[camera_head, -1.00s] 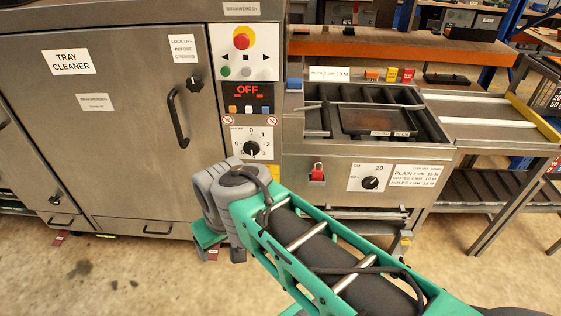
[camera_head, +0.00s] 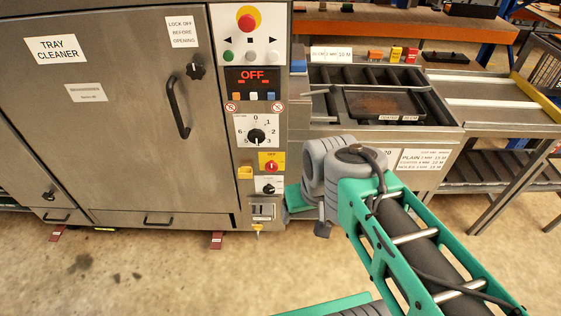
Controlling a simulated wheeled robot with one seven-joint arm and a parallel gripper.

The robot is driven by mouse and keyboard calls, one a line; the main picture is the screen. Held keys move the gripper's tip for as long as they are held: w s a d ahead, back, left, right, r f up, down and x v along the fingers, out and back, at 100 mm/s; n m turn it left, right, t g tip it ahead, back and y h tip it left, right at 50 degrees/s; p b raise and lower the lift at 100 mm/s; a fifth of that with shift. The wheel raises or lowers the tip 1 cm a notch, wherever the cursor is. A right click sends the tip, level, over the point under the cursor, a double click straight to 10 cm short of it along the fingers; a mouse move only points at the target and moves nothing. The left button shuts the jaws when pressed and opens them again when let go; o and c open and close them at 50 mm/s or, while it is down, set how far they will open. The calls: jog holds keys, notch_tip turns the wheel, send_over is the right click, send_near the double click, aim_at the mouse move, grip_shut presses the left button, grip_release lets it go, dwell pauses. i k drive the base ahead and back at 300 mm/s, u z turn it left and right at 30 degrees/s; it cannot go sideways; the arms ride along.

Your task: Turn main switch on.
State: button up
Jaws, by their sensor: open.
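A red rotary knob on a yellow plate (camera_head: 271,165), which looks like the main switch, sits low on the tray cleaner's control column. Which way its handle points is too small to tell. Above it, the dark display (camera_head: 254,82) reads OFF in red. My arm is in front of the machine, right of the switch and apart from it in the picture. My gripper is not visible; the grey and green arm links hide that area or it lies out of frame.
Above the switch are a numbered dial (camera_head: 256,136) and a red emergency button (camera_head: 246,21). Below it is a small black knob (camera_head: 269,185). The large steel door (camera_head: 110,130) is shut at left. A roller table with a dark tray (camera_head: 385,104) stands at right. The floor in front is clear.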

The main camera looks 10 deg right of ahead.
aim_at(271, 166)
jog(key=u, duration=0.05)
jog(key=k, duration=0.6)
jog(key=u, duration=0.55)
jog(key=i, duration=0.45)
jog(key=u, duration=0.65)
jog(key=i, duration=0.65)
jog(key=z, duration=0.05)
